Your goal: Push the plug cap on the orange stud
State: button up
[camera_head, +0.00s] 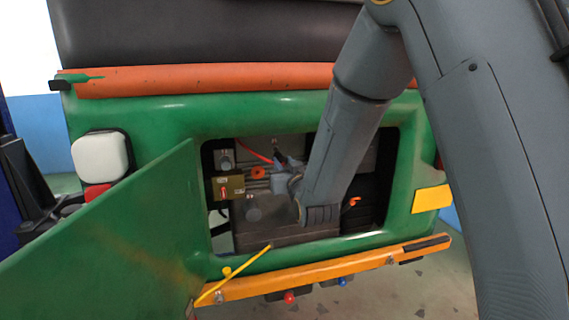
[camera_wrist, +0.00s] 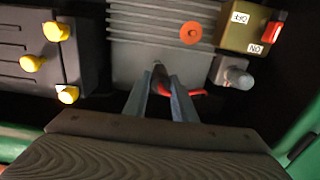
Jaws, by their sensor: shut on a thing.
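The orange stud (camera_wrist: 193,33) shows as a round orange disc on a grey ribbed housing in the wrist view. In the head view it is a small orange spot (camera_head: 258,173) inside the open bay. My gripper (camera_wrist: 159,80) is shut on a small dark piece with a red lead, which looks like the plug cap (camera_wrist: 159,73). The cap is below and left of the stud in the wrist view and appears apart from it. In the head view my gripper (camera_head: 280,180) reaches into the bay, and the cap cannot be clearly made out.
A brass-coloured switch box (camera_wrist: 250,27) with a red rocker and a grey cylinder (camera_wrist: 236,75) sit right of the stud. A dark battery with yellow caps (camera_wrist: 32,64) is at left. The green door (camera_head: 120,235) stands open; the bay's green frame surrounds my arm.

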jog(key=s+a+f+b, duration=0.3)
jog(key=a+f+b, duration=0.1)
jog(key=f, duration=0.3)
jog(key=shift+s+a+f+b, duration=0.25)
jog(key=shift+a+b, duration=0.1)
jog(key=shift+b, duration=0.25)
dwell(0.5)
jog(key=b+x, duration=0.3)
jog(key=x, duration=0.4)
dwell(5.5)
